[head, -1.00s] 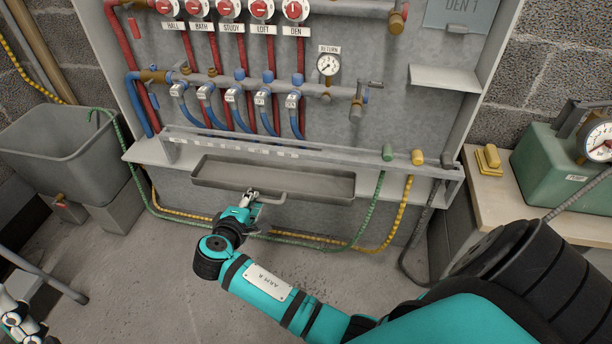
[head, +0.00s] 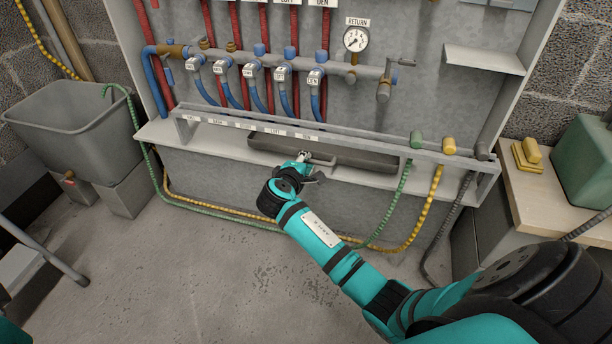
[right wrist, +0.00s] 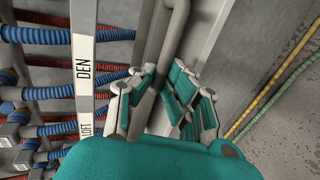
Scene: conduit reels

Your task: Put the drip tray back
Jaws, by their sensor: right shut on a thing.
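The drip tray (head: 372,162) is a long, shallow grey tray. In the head view it lies over the ledge at the foot of the manifold board, partly behind the label rail. I cannot tell whether it rests on the ledge or is held just above it. My right gripper (head: 304,160) is at the tray's front, shut on its handle. In the right wrist view the grey handle bar (right wrist: 146,108) runs between the jaws (right wrist: 160,100). My left gripper is not in view.
The label rail (head: 232,123) runs along the ledge (head: 160,133), with blue hoses (head: 230,92) behind it. Green (head: 396,205) and yellow (head: 430,210) conduits hang in front at the right. A grey tub (head: 65,120) stands left. The floor in front is mostly clear.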

